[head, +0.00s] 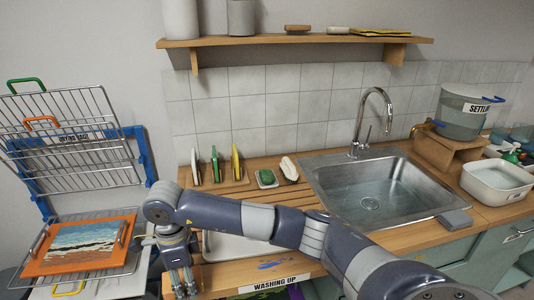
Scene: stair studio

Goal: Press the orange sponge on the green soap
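I cannot make out an orange sponge; my arm covers part of the counter. My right arm comes in from the lower right and crosses in front of the counter. Its gripper (183,284) points down at the counter's front left edge, well left of and nearer than the soap. Its fingertips are small and close to the picture's bottom, so I cannot tell whether they are open or shut. My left gripper is not in view.
A pale oval object (289,168) lies right of the soap. Upright boards stand in a wooden rack (238,184) to its left. The steel sink (365,188) holds water; a grey block (455,220) lies at its front right. A wire drying rack (62,130) stands at left.

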